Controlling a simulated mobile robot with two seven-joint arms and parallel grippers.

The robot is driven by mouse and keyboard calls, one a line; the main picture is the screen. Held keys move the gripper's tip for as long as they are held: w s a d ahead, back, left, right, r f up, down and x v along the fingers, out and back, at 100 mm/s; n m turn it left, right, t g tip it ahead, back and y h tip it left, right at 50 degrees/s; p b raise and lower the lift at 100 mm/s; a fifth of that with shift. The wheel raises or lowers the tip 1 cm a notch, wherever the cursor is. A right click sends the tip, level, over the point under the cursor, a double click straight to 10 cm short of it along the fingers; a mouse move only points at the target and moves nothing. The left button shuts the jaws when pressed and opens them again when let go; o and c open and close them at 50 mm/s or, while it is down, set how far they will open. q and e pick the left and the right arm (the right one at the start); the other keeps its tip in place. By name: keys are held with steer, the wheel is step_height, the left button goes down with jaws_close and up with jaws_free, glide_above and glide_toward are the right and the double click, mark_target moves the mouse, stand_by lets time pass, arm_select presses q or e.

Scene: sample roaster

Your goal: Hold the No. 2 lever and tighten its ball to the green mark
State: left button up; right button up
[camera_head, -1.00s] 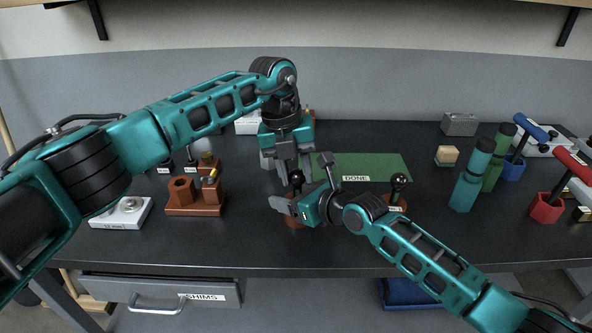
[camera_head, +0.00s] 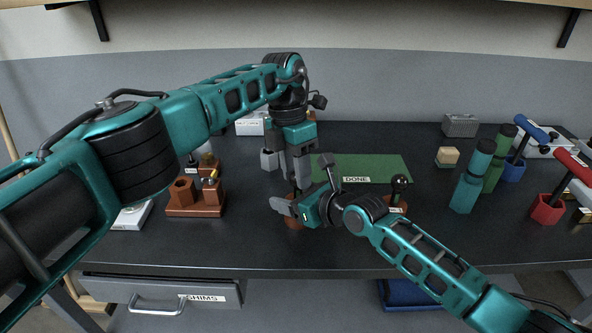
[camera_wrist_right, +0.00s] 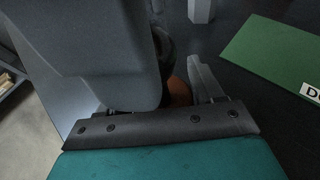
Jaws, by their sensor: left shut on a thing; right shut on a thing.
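A lever on a round brown base (camera_head: 293,224) stands near the middle of the bench, mostly hidden by my grippers. My left gripper (camera_head: 300,184) points down from above and is shut on the lever's ball, which its fingers cover. My right gripper (camera_head: 290,207) reaches in from the right and is shut on the lever below the ball. In the right wrist view, part of the brown base (camera_wrist_right: 180,92) shows between the fingers. The lever's number and the green mark cannot be seen.
Another black-balled lever (camera_head: 399,184) stands to the right. A green DONE mat (camera_head: 375,167) lies behind. A brown block fixture (camera_head: 195,208) stands left. Teal and green cylinders (camera_head: 471,178) and red and blue holders (camera_head: 546,208) are at the right. The front bench strip is clear.

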arm_select(q)
steer(key=shift+m, duration=0.8)
steer(key=o, duration=1)
steer(key=shift+o, duration=0.2)
steer(key=shift+r, duration=0.1)
step_height(320, 180, up, 10)
